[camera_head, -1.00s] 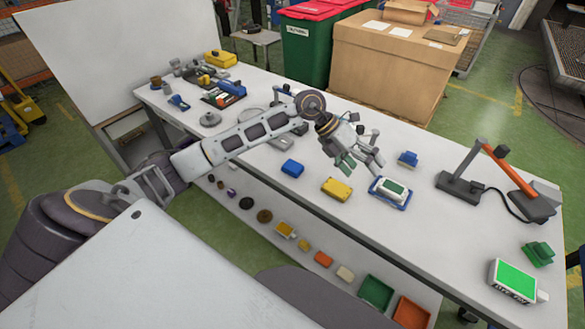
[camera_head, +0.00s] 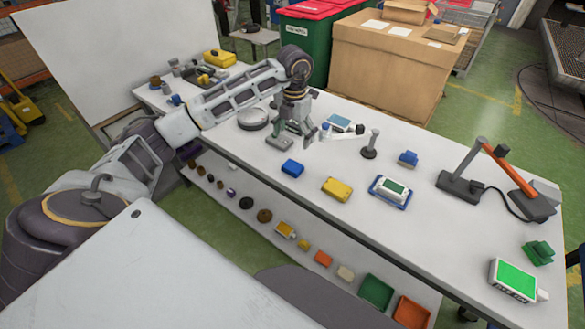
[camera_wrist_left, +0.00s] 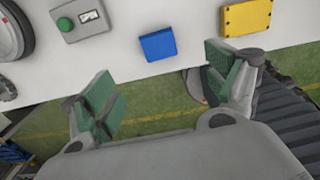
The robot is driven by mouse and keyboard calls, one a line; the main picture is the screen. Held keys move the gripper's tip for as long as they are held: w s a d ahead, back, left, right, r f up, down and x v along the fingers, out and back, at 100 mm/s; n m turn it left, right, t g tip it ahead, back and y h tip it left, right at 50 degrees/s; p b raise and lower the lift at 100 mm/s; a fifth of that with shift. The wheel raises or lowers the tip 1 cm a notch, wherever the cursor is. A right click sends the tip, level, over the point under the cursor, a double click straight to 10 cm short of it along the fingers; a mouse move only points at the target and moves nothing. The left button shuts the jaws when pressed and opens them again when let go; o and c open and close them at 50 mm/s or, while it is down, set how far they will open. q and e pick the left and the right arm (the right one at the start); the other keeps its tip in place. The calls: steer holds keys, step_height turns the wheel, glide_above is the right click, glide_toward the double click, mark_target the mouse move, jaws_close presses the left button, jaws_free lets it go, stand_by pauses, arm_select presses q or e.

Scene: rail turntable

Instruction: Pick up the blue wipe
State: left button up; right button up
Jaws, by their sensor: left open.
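A small blue block-like piece, which looks like the blue wipe (camera_head: 292,168), lies flat on the white table near its front edge. It also shows in the left wrist view (camera_wrist_left: 158,45), beyond the gap between my fingers. My left gripper (camera_head: 296,133) points down above the table, a little behind the blue wipe in the head view. Its green-padded fingers are spread wide in the left wrist view (camera_wrist_left: 166,88), with nothing between them. The gripper is apart from the wipe. My right gripper is not in view.
A yellow box (camera_head: 337,189) lies right of the wipe. A grey box with a green button (camera_wrist_left: 80,20) lies on its other side. A blue-rimmed tray (camera_head: 375,193), another blue item (camera_head: 407,159) and a lamp-like stand (camera_head: 369,148) are further right. Small items line the lower shelf.

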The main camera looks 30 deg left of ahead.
arm_select(q)
steer(key=shift+f, duration=0.1)
glide_above(293, 166)
step_height(293, 166, down, 7)
steer(key=shift+w+f+p, duration=0.1)
steer(key=shift+p, duration=0.35)
steer(key=shift+f, duration=0.6)
steer(key=shift+f, duration=0.15)
